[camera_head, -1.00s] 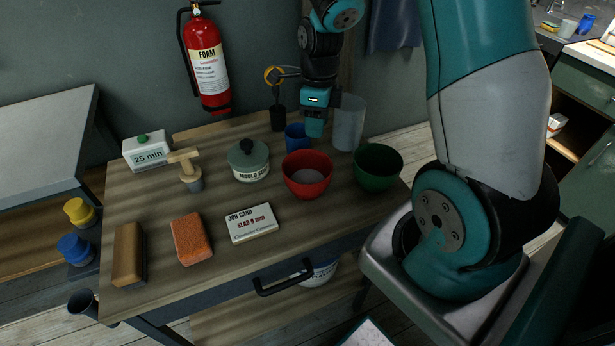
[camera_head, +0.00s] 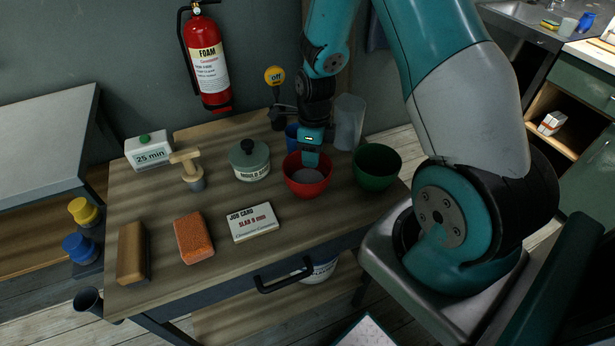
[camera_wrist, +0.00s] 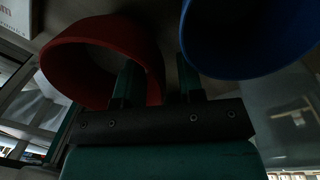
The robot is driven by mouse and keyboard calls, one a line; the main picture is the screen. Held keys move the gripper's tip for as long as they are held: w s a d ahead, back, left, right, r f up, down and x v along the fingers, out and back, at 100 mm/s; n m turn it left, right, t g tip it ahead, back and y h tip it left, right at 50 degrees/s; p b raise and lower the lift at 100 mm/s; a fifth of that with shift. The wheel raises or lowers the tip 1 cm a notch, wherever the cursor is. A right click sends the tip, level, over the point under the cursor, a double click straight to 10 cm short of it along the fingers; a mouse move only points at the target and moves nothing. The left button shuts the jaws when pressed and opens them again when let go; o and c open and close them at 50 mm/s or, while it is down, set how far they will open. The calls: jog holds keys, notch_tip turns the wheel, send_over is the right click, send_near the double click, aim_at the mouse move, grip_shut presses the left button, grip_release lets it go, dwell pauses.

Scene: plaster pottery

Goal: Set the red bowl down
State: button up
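The red bowl (camera_head: 308,187) stands upright on the wooden table, with something pale grey inside it. My gripper (camera_head: 309,162) is over the bowl's back rim in the head view. In the wrist view my gripper (camera_wrist: 158,85) is open, its two fingers apart. The wall of the red bowl (camera_wrist: 100,35) passes between them, one finger on the inner side and one outside, with a gap showing. The exact fingertip contact is too dark to tell.
A blue cup (camera_head: 292,138) is close behind the bowl and also shows in the wrist view (camera_wrist: 245,40). A green bowl (camera_head: 377,172) is just to the right, a grey cylinder (camera_head: 349,122) behind it. A lidded pot (camera_head: 249,165) and job card (camera_head: 252,222) are left.

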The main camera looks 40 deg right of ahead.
grip_shut()
jog(key=shift+r, duration=0.2)
notch_tip(320, 180, up, 20)
jog(key=b, duration=0.1)
jog(key=shift+f, duration=0.2)
dwell(0.9)
